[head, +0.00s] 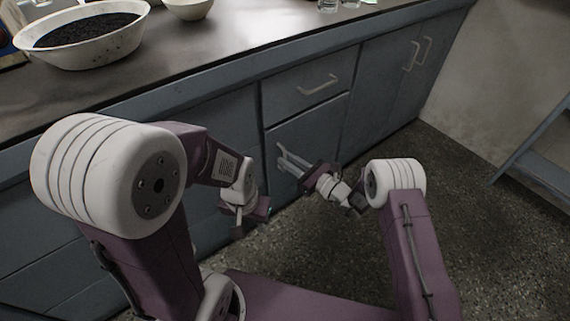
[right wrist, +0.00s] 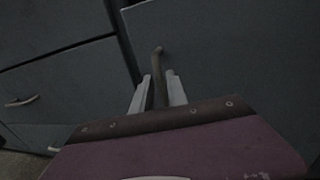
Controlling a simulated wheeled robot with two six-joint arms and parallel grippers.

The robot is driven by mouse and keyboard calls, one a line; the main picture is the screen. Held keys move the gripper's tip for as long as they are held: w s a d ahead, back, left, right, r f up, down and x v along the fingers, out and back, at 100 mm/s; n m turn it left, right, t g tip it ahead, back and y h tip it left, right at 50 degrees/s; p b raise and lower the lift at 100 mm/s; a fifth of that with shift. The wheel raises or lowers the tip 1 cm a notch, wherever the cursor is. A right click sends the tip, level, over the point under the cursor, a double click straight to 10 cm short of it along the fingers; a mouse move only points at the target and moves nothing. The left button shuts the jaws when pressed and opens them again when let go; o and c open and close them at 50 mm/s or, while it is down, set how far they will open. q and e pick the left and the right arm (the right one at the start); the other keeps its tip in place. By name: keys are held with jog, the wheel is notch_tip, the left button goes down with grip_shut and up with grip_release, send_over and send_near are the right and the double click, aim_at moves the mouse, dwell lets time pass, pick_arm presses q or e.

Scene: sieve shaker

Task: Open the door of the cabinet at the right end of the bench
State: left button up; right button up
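In the head view a blue-grey cabinet front runs under the bench. A door (head: 318,137) sits below a drawer, and my right gripper (head: 283,157) is at its left edge. In the right wrist view the same door (right wrist: 235,55) fills the upper right. Its bar handle (right wrist: 158,62) runs between my right fingers, which close in on it from both sides. Two tall doors (head: 390,72) with upright handles (head: 411,56) stand farther right and look closed. My left gripper (head: 244,222) hangs low in front of the cabinets, apart from them; its finger gap is unclear.
The drawer (head: 308,85) above the door is closed. A bowl of dark grains (head: 85,45) and a smaller bowl (head: 188,8) stand on the bench top (head: 225,45). Speckled floor (head: 480,190) is free to the right, up to a blue frame (head: 535,145) by the wall.

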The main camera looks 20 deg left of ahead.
jog(key=shift+x, duration=0.9)
grip_shut()
dwell(0.8)
